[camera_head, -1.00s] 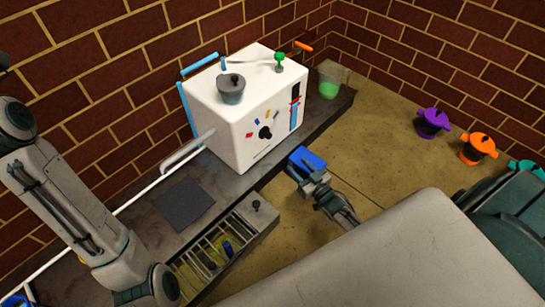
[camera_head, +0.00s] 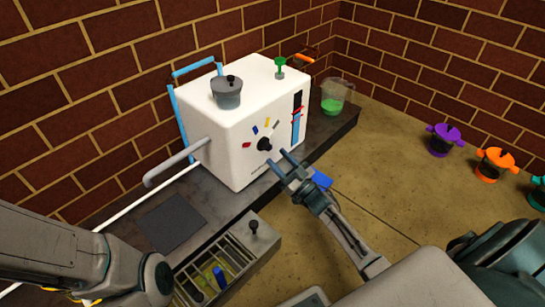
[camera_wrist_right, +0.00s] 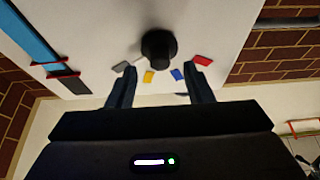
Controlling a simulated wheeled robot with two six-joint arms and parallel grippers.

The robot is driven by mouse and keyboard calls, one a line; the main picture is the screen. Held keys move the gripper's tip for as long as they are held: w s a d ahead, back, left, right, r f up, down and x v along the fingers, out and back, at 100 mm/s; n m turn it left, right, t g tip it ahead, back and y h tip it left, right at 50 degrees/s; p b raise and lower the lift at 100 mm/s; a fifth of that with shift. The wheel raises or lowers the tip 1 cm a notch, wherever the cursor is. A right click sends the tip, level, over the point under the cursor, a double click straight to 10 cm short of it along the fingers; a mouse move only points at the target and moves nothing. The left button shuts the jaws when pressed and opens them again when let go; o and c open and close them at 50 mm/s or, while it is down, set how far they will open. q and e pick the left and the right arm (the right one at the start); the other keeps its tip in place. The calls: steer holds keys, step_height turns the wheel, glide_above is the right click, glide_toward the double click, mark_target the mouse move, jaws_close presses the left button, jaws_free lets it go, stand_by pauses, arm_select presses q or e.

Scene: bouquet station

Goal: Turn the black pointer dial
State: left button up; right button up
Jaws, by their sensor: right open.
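The black pointer dial (camera_head: 264,144) is on the front face of the white box machine (camera_head: 225,150). Colored marks in red, blue, yellow and grey sit around it. In the right wrist view the dial (camera_wrist_right: 158,46) stands out from the white face, beyond and between the fingertips. My right gripper (camera_head: 279,164) is open and empty, its two fingers pointing at the face just below and right of the dial. It also shows in the right wrist view (camera_wrist_right: 160,85), apart from the dial. My left arm is at the lower left; its gripper is out of view.
A grey pot (camera_head: 227,95) and a green knob (camera_head: 280,68) are on top of the machine. A beaker of green liquid (camera_head: 333,97) stands to its right. A grey side handle (camera_head: 175,165) sticks out left. Colored pots stand far right.

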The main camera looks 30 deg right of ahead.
mark_target(270, 149)
steer(key=b+x, duration=0.1)
steer(key=x, duration=0.2)
steer(key=shift+w+a+r, duration=0.1)
steer(key=shift+w, duration=0.2)
steer(key=c, duration=1)
steer(key=shift+n, duration=0.4)
steer(key=shift+d+r+n+g+y+p, duration=0.1)
steer(key=shift+n+g+y+p, duration=0.45)
steer(key=shift+n, duration=1.15)
steer(key=shift+d+f+n+g+y+p, duration=0.1)
steer(key=shift+n+g+y+p, duration=0.15)
steer(key=shift+n+g+y, duration=1.05)
steer(key=shift+d+r+n+t+y+p, duration=0.1)
steer(key=shift+n+y+p, duration=0.35)
steer(key=shift+n, duration=1.65)
